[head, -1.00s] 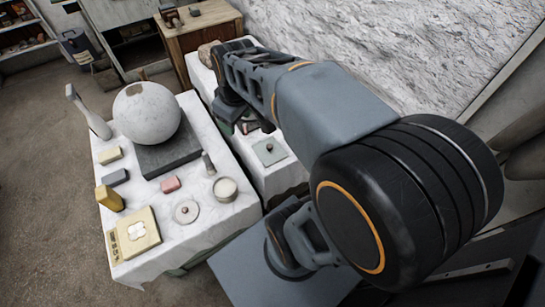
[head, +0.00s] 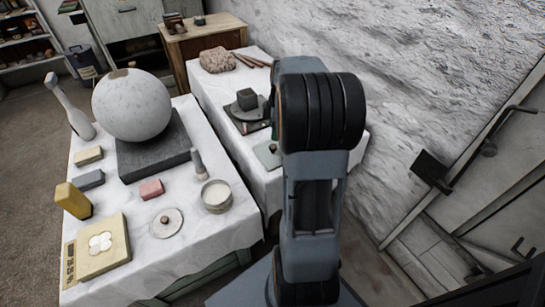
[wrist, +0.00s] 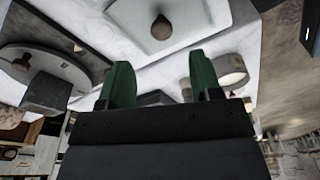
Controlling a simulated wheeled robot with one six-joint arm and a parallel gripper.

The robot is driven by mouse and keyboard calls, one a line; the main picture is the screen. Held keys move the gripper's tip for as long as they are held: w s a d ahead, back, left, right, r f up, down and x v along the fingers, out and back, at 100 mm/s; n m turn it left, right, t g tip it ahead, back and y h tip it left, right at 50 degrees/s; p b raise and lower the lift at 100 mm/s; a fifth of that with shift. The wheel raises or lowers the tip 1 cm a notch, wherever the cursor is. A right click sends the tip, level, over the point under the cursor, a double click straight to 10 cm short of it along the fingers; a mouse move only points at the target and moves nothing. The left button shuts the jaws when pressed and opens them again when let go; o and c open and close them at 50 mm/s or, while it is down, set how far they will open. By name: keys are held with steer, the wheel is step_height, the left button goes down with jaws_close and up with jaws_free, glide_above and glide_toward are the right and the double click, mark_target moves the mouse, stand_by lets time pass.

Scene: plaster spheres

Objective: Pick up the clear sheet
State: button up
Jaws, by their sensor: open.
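The clear sheet (head: 262,158) is a pale greenish, see-through square near the front of the right-hand white-covered table, with a small brown knob on it. My arm covers part of its right side in the head view. In the wrist view the sheet (wrist: 190,12) is at the top centre, with the knob rising from it. My gripper (wrist: 162,82) has two green fingertips spread apart with nothing between them. The sheet is beyond the fingertips and apart from them. The gripper is hidden behind my arm in the head view.
A dark round plate with a dark block (head: 247,99) is behind the sheet. A rough stone lump (head: 217,60) lies further back. A rough white wall (head: 430,70) rises at the right.

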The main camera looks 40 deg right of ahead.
mark_target(273, 146)
steer(key=shift+w+a+f+b, duration=0.15)
steer(key=shift+f+b, duration=0.4)
steer(key=shift+f, duration=0.85)
steer(key=shift+s+a+f+b, duration=0.15)
steer(key=shift+f+b, duration=0.45)
steer(key=shift+f, duration=0.85)
steer(key=shift+w+a+f+b, duration=0.15)
steer(key=shift+f+b, duration=0.4)
steer(key=shift+f, duration=0.85)
steer(key=shift+r, duration=0.1)
steer(key=c, duration=1)
